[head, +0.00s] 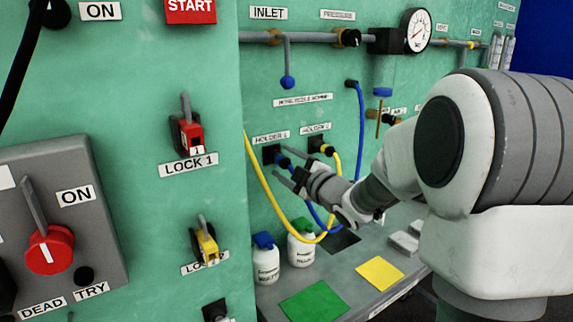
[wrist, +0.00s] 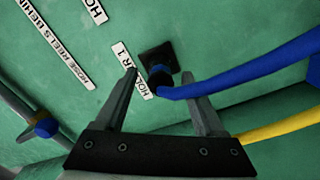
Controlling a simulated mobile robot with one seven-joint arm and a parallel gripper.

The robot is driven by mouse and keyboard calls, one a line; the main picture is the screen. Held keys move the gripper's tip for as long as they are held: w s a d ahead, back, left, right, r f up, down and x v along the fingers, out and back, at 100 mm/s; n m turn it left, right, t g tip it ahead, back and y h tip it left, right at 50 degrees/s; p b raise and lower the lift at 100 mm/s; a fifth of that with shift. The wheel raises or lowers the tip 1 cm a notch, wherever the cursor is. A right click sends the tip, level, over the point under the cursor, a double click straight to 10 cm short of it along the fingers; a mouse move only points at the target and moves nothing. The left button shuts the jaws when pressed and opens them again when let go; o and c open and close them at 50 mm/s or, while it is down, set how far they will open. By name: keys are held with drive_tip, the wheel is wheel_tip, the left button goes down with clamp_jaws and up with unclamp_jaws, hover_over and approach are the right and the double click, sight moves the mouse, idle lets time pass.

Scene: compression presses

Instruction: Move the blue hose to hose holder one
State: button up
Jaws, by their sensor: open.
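The blue hose (head: 359,115) hangs in a loop from a fitting on the green wall, and its blue end sits at holder one (head: 270,153), a black square mount. In the wrist view the blue hose (wrist: 250,73) runs off to the right, and its end meets the black holder one (wrist: 156,55) and looks seated in it. My gripper (head: 282,169) is in front of holder one. In the wrist view my gripper (wrist: 159,72) is open, with one finger on each side of the hose end, not visibly clamping it. The exact depth of the end is hidden.
A yellow hose (head: 250,160) loops from holder two (head: 317,143), just right of holder one. White bottles with blue (head: 266,265) and green (head: 301,250) caps stand on the shelf below. A green panel with lock switches is at left. A blue-tipped lever (head: 287,82) hangs above.

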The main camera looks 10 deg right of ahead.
drive_tip(key=shift+s, duration=0.1)
drive_tip(key=v, duration=1.7)
drive_tip(key=shift+s+d, duration=0.1)
